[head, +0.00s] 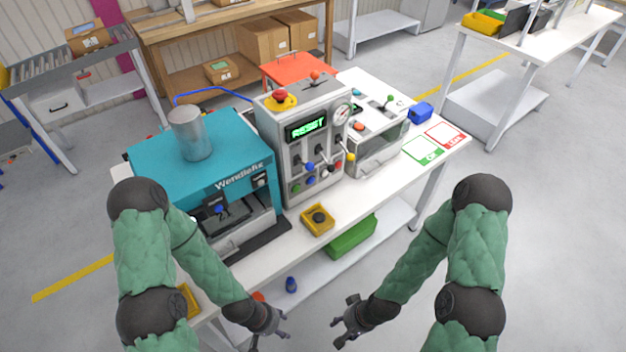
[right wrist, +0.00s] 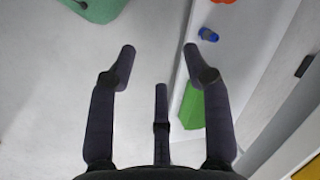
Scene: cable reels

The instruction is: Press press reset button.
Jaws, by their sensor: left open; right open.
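A grey control cabinet (head: 274,136) stands on the white bench with a lit green display (head: 306,129), small levers and several coloured buttons (head: 304,182) on its front. A red mushroom button (head: 281,97) sits on its top. A yellow box with a black round button (head: 318,219) lies on the bench's front edge. I cannot tell which is the press reset button. My left gripper (head: 270,338) is open and empty, low in front of the bench. My right gripper (head: 340,320) is open and empty to its right, apart from everything; its fingers show in the right wrist view (right wrist: 160,68).
A teal machine (head: 205,165) with a metal cylinder (head: 190,133) stands left of the cabinet. A white-grey unit (head: 375,145) stands right. Green and red cards (head: 423,150) lie at the bench's right end. A green bin (head: 352,236) sits on the lower shelf. Floor at right is clear.

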